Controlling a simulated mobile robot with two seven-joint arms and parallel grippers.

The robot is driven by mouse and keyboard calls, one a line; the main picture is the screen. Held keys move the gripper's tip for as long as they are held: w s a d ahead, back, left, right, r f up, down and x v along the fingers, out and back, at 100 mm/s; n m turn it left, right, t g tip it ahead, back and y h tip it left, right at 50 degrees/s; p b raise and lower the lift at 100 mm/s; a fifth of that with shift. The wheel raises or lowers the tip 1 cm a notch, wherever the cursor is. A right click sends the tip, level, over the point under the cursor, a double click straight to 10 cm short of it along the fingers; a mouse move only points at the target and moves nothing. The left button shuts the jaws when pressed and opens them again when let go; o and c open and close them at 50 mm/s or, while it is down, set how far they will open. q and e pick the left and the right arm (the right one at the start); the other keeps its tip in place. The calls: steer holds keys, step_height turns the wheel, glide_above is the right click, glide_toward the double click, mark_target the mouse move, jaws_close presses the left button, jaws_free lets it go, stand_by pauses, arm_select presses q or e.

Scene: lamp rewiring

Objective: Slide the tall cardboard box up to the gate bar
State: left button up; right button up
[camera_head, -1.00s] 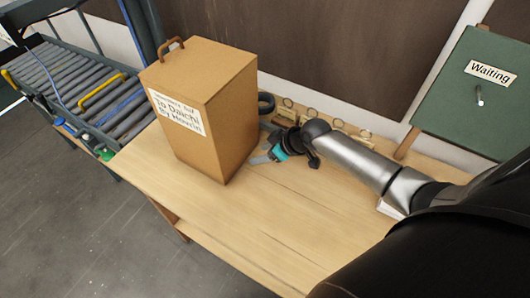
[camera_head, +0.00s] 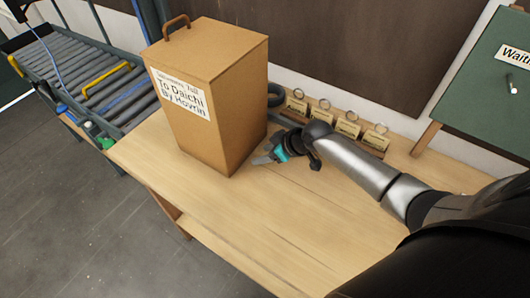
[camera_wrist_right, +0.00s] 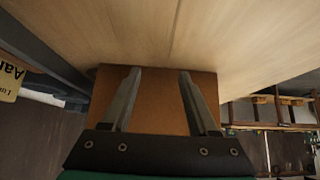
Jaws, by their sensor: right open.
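The tall cardboard box (camera_head: 215,100) stands upright on the wooden table, with a small brown handle on top and a white label on its front. My right gripper (camera_head: 263,158) is low over the table, just right of the box's lower side. In the right wrist view its two fingers (camera_wrist_right: 160,78) are apart, with the brown box face (camera_wrist_right: 158,110) in front of them. I cannot tell whether they touch it. A yellow bar (camera_head: 106,80) lies across the roller conveyor, left of the box. My left gripper is not in view.
The roller conveyor (camera_head: 75,62) meets the table's left end. Several tagged rings on a wooden rack (camera_head: 345,128) and a dark ring (camera_head: 275,95) are behind the gripper. A green board (camera_head: 485,85) stands at right. The table front (camera_head: 235,215) is clear.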

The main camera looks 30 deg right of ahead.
mark_target(249, 145)
steer(key=w+a, duration=0.1)
steer(key=w+a+b, duration=0.1)
steer(key=w, duration=0.1)
steer(key=w+a+b, duration=0.1)
steer(key=w, duration=0.1)
steer(key=shift+w+a+b, duration=0.2)
steer(key=shift+w+b, duration=0.1)
steer(key=shift+w, duration=0.05)
steer(key=w+a+b, duration=0.2)
steer(key=w, duration=0.1)
steer(key=w+a+b, duration=0.1)
steer(key=w, duration=0.1)
steer(key=shift+b, duration=0.35)
steer(key=shift+w+a+r, duration=0.1)
steer(key=shift+w+a, duration=0.1)
steer(key=shift+w, duration=0.1)
